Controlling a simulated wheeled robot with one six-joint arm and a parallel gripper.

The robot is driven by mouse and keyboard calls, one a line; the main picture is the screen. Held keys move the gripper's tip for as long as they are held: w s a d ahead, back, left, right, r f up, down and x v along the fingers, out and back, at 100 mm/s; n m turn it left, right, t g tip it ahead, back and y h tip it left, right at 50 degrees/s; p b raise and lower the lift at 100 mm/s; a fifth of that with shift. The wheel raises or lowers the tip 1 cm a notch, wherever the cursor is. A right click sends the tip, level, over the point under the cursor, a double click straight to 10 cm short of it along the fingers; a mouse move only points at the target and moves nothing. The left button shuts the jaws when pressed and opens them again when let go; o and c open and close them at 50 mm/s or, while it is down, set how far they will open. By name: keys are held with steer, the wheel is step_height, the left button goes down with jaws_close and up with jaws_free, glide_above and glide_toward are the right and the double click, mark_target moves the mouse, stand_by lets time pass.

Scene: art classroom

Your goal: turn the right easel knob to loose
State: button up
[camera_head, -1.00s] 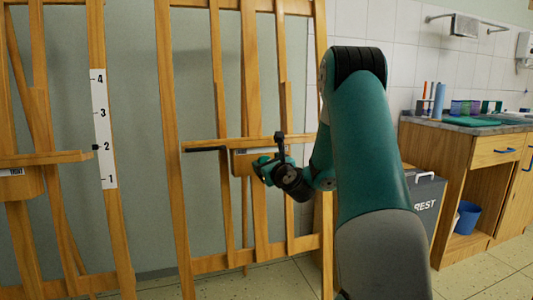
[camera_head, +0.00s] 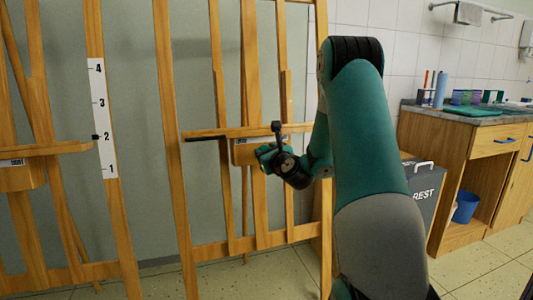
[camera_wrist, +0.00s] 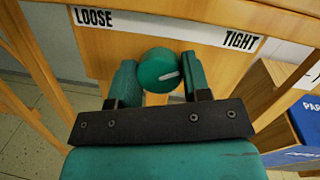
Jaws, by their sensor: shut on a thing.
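The right easel (camera_head: 170,130) is a wooden frame with a ledge (camera_head: 205,133) across it. In the wrist view its green knob (camera_wrist: 156,66) sits below a white label strip (camera_wrist: 165,27). The strip reads LOOSE at the left and TIGHT at the right. The knob's white pointer mark lies on its right side, toward the TIGHT end. My gripper (camera_wrist: 158,80) is shut on the knob, one finger on each side. In the head view my gripper (camera_head: 264,153) is at the block under the ledge, and the knob is hidden by it.
A left easel (camera_head: 112,190) with a numbered scale (camera_head: 103,115) stands beside it.

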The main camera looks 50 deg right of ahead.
steer(key=n+y, duration=0.1)
steer(key=n, duration=0.2)
steer(key=shift+r+n, duration=0.1)
steer(key=shift+n, duration=0.3)
steer(key=n+p, duration=0.1)
steer(key=n, duration=0.3)
steer(key=shift+g+y, duration=0.3)
steer(key=shift+y, duration=0.1)
steer(key=n+p, duration=0.1)
steer(key=n, duration=0.2)
steer(key=n+g+p, duration=0.1)
steer(key=n, duration=0.3)
steer(key=shift+w+a+r+y, duration=0.1)
steer(key=shift+y, duration=0.2)
steer(key=n+g, duration=0.1)
steer(key=n, duration=0.3)
steer(key=shift+p, duration=0.35)
steer(key=shift+n+g+h, duration=0.4)
steer(key=shift+n+g, duration=0.2)
steer(key=shift+n, duration=1.5)
steer(key=o, duration=0.9)
